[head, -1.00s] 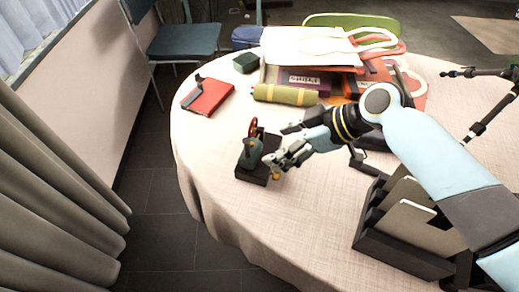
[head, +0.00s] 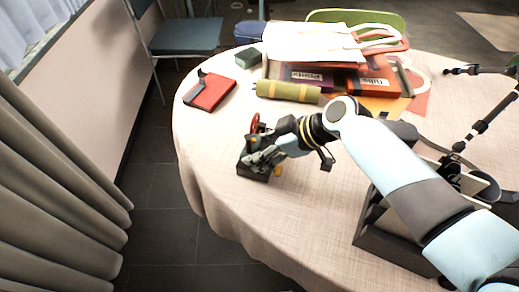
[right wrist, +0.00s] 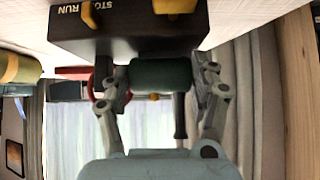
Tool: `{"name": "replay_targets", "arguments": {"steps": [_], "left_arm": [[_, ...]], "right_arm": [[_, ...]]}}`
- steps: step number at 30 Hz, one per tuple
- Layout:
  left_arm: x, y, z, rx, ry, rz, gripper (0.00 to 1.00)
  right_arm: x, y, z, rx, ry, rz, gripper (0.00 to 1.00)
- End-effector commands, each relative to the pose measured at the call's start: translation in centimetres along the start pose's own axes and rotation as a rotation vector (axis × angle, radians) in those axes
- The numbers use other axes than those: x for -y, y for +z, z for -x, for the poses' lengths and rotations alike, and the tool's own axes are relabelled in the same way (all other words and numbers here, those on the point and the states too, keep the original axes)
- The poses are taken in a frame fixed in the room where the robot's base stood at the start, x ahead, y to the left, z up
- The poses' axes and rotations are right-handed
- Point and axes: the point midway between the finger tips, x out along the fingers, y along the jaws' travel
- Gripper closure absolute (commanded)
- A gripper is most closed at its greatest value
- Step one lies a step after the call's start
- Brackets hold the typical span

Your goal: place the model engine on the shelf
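The model engine (head: 254,168) stands on the round table near its left edge. It has a black base, a dark green cylinder and a red wheel (head: 255,123). In the right wrist view its base (right wrist: 125,33), lettered "STOP RUN", is at the top and the green cylinder (right wrist: 160,75) is between my fingers. My right gripper (head: 262,155) is at the engine, with its fingers (right wrist: 161,88) spread on either side of the cylinder. I cannot tell whether they touch it. My left gripper is not in view.
A red notebook (head: 210,92), a green-yellow roll (head: 287,92), stacked books and bags (head: 313,45) lie behind the engine. A black rack (head: 385,240) stands to the right under my arm. A black tripod (head: 487,125) is at far right. The front tablecloth (head: 290,225) is clear.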

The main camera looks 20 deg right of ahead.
Motion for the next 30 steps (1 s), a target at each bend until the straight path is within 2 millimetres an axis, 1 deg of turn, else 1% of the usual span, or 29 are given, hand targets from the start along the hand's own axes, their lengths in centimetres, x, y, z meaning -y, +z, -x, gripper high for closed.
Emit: {"name": "replay_targets", "arguments": {"steps": [1, 2, 10, 11, 17, 20, 23, 30], "left_arm": [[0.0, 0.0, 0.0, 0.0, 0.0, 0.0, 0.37], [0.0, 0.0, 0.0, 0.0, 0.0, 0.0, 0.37], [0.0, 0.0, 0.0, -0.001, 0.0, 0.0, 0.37], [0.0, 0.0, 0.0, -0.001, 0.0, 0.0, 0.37], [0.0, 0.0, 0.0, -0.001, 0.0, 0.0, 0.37], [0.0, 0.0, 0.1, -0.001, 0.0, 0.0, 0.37], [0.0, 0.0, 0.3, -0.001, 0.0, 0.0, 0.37], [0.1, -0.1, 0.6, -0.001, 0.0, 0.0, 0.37]], "right_arm": [[0.0, 0.0, 0.0, 0.0, 0.0, 0.0, 0.57], [0.0, 0.0, 0.0, 0.0, 0.0, -0.001, 0.61], [0.0, 0.0, 0.0, 0.0, 0.0, -0.001, 0.97], [-0.1, -0.2, 0.1, -0.005, 0.003, 0.001, 0.97], [-0.1, -0.3, 0.1, -0.005, 0.003, 0.001, 0.97], [-0.2, -0.8, 0.6, -0.007, 0.004, 0.002, 0.97], [-0.2, -1.8, 1.5, -0.008, 0.004, 0.003, 0.97], [-0.2, -5.0, 4.8, -0.008, 0.005, 0.004, 0.97]]}}
